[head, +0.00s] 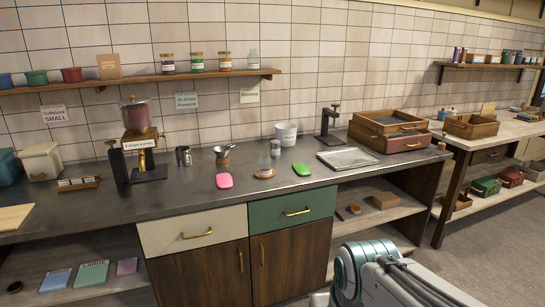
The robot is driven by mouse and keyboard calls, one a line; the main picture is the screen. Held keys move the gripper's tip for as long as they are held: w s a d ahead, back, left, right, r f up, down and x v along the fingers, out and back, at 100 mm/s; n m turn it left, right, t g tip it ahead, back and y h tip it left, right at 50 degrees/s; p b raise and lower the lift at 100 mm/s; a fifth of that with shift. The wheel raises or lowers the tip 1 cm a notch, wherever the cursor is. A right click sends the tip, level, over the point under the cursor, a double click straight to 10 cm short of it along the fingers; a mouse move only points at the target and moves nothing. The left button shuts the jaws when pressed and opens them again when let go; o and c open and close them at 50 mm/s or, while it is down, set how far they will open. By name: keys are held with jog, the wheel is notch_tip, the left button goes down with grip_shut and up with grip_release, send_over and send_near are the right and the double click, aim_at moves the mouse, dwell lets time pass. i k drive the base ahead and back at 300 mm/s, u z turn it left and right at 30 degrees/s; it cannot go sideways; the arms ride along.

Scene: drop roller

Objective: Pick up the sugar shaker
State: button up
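I cannot tell for certain which object is the sugar shaker. A small metal canister (183,156) stands upright on the dark counter (110,212), to the right of the red-topped brass dispenser (139,138). A small clear glass vessel (276,148) stands further right, behind a round copper-coloured dish (264,172). A metal cup with a handle (222,155) stands between them. My gripper is not in view; only a teal and white part of my arm shows at the bottom right, in front of the cabinets.
A white tub (286,133), a metal tray (347,158) and stacked wooden drawers (390,130) stand to the right. A wall shelf (150,79) with jars hangs above.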

aim_at(275, 144)
jog(key=z, duration=0.85)
jog(key=i, duration=1.75)
jog(key=u, duration=0.9)
jog(key=i, duration=0.8)
jog(key=u, duration=1.25)
jog(key=i, duration=0.25)
jog(key=u, duration=0.05)
